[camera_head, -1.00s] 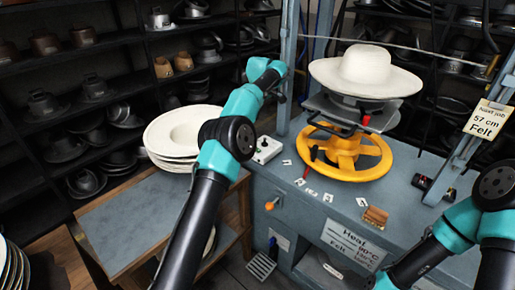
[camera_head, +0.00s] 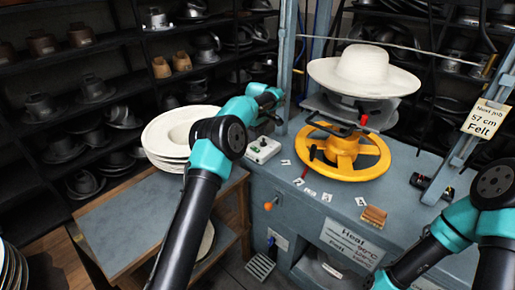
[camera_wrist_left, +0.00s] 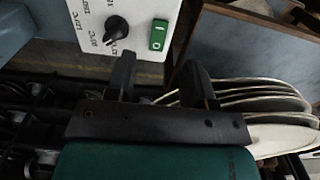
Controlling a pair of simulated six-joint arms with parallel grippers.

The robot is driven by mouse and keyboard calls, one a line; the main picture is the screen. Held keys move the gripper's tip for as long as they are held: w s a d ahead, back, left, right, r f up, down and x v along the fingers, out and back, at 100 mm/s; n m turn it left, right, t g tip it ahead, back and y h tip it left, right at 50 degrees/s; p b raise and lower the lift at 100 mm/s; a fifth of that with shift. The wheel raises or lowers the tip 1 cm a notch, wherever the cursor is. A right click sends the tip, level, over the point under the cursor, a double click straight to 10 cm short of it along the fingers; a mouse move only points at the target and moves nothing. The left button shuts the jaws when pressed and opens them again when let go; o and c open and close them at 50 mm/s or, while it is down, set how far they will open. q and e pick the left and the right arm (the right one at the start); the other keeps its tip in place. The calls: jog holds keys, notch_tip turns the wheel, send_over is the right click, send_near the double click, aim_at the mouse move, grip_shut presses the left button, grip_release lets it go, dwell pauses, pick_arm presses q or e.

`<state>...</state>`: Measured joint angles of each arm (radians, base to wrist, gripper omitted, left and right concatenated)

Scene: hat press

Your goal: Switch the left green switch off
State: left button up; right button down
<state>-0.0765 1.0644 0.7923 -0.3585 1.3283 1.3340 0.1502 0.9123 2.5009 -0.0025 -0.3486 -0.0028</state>
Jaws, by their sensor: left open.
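The green rocker switch (camera_wrist_left: 158,34), with I and O marks, sits on a white control panel (camera_wrist_left: 88,40) beside a black dial (camera_wrist_left: 116,28) in the left wrist view. The same control box (camera_head: 263,150) stands on the press table's left edge in the head view. My left gripper (camera_wrist_left: 158,82) is open and empty, its two fingers apart. In the left wrist view the switch appears just beyond the gap between the fingertips. In the head view the left gripper (camera_head: 272,112) is above and behind the box, partly hidden by its wrist. My right gripper is outside the view.
A stack of white hat brims (camera_head: 170,140) stands left of the box on a side table (camera_head: 125,220). The yellow handwheel (camera_head: 345,155) and press with a white hat (camera_head: 365,75) stand to the right. An upright blue post (camera_head: 289,60) rises behind the box.

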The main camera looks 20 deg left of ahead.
aim_at(258, 150)
pick_arm(q)
notch_tip(258, 150, down, 8)
jog(key=shift+r, duration=0.1)
jog(key=shift+c, duration=0.5)
grip_shut()
